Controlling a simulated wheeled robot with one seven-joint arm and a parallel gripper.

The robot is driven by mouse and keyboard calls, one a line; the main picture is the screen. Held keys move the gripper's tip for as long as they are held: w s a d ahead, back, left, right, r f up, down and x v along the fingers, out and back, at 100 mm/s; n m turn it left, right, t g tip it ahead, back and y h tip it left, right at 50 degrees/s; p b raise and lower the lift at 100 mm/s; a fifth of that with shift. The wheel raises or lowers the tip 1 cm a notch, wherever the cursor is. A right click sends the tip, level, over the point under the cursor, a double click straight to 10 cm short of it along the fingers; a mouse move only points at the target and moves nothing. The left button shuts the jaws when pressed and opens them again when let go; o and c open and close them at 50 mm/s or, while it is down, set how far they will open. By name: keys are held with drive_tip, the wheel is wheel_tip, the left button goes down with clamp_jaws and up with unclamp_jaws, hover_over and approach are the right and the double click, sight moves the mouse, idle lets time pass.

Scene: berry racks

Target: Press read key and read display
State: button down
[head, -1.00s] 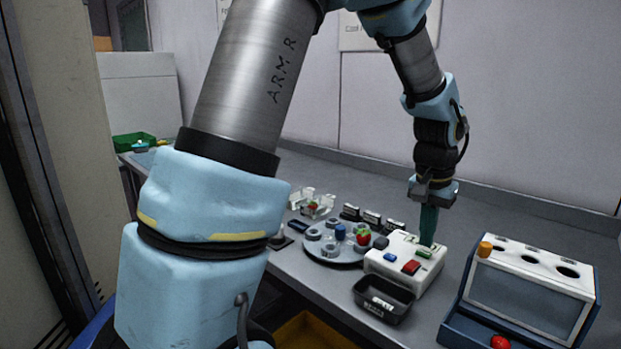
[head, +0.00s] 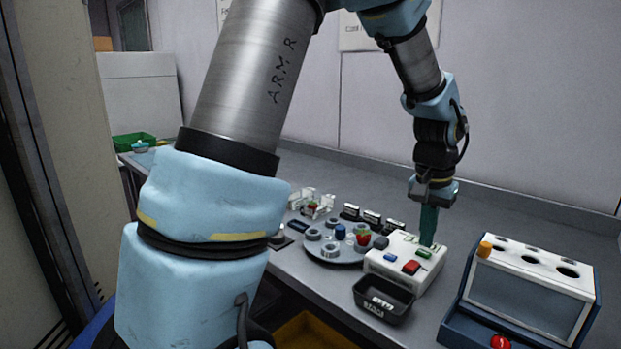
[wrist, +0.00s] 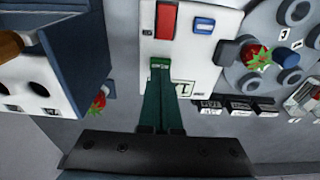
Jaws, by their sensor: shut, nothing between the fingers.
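The white box (head: 376,262) with coloured keys stands on the bench. It carries a red key (head: 411,267), a blue key (head: 390,257) and a green key (head: 424,254). My gripper (head: 428,243) points down over the box with its dark green fingers shut and empty. In the wrist view the fingertips (wrist: 160,74) are at the edge of the green key (wrist: 159,62); I cannot tell whether they press it. The small display (wrist: 184,88) is beside the fingers and partly hidden by them; dark marks show but I cannot read them clearly.
A round grey carousel (head: 333,258) with a red berry (head: 363,238) is left of the box. A black tray (head: 383,310) stands in front. A blue and white rack (head: 525,290) with round holes is on the right. A green bin (head: 133,141) is far left.

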drive_tip(key=shift+f+b, duration=0.55)
drive_tip(key=shift+f, duration=0.35)
idle(0.5)
wheel_tip(320, 180, up, 8)
drive_tip(key=p, duration=0.6)
drive_tip(key=shift+p, duration=0.3)
idle(0.3)
drive_tip(key=s+a+f+n, duration=0.1)
drive_tip(key=s+a+n, duration=0.1)
drive_tip(key=a, duration=1.3)
drive_tip(key=s+a+f+n, duration=0.2)
drive_tip(key=a+n, duration=0.3)
drive_tip(key=a, duration=1)
drive_tip(key=shift+t+y, duration=0.3)
drive_tip(key=shift+y, duration=0.1)
